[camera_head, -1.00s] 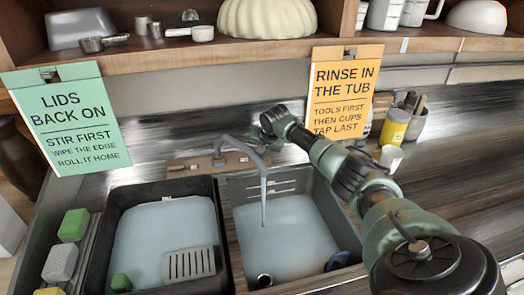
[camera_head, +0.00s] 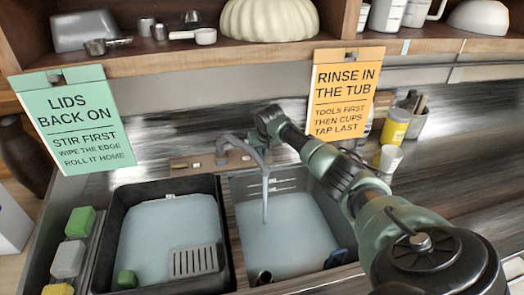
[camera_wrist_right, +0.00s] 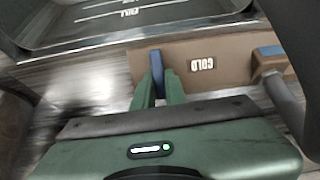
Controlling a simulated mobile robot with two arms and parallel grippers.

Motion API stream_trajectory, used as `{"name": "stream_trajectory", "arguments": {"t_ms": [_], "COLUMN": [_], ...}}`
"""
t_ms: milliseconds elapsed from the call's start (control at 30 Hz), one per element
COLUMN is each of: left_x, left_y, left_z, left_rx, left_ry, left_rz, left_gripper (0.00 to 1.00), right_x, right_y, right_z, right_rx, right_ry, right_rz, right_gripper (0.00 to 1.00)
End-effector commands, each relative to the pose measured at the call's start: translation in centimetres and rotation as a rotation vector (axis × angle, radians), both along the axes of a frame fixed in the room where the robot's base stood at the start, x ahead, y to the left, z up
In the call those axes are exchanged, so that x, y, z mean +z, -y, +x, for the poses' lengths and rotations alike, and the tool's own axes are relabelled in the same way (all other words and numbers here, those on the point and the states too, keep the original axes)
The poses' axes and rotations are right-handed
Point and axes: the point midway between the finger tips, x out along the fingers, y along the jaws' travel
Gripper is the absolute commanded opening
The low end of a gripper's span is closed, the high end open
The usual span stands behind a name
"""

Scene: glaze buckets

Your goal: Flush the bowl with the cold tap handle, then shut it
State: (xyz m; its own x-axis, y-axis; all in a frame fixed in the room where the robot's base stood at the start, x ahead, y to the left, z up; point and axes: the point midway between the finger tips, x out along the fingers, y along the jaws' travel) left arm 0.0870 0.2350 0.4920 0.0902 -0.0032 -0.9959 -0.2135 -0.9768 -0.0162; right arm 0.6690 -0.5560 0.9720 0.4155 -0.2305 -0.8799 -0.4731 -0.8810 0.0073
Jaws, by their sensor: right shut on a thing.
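The brown tap base (camera_head: 184,162) stands behind the basins, and its grey spout (camera_head: 238,145) pours a thin water stream (camera_head: 265,200) into the right basin (camera_head: 240,187). My right gripper (camera_head: 268,124) is at the right end of the tap. In the right wrist view my right gripper (camera_wrist_right: 158,88) is shut on the blue cold tap handle (camera_wrist_right: 156,61), beside the COLD label. The handle is hidden behind my gripper in the head view. The right basin holds pale bluish water. No separate bowl can be made out under the stream. My left gripper is not in view.
The left basin (camera_head: 108,240) holds cloudy water, a slotted grey piece (camera_head: 194,261) and a green block (camera_head: 127,279). Sponges (camera_head: 80,222) line its left side. A shelf (camera_head: 240,55) overhangs.

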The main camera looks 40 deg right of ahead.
Motion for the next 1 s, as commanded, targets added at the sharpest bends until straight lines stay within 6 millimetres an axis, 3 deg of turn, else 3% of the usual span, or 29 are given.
{"name": "stream_trajectory", "arguments": {"t_ms": [267, 300, 367, 767, 1000], "left_x": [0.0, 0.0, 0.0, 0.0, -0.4], "left_y": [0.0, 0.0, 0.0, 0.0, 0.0], "left_z": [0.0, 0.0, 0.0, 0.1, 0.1], "left_rx": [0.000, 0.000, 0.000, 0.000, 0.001], "left_ry": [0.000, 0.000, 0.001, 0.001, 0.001], "left_rz": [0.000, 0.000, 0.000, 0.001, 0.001], "left_gripper": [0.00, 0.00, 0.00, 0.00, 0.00], "right_x": [-0.1, -0.1, -0.1, 0.3, 2.8], "right_y": [0.0, 0.0, 0.0, -0.1, -0.7], "right_z": [-0.1, -0.1, -0.1, -0.2, -1.4], "right_rx": [0.003, 0.003, 0.003, 0.003, 0.005], "right_ry": [-0.004, -0.004, -0.003, 0.000, 0.000], "right_rz": [-0.003, -0.003, -0.003, -0.002, -0.004], "right_gripper": [0.00, 0.20, 0.34, 0.34, 0.34]}}
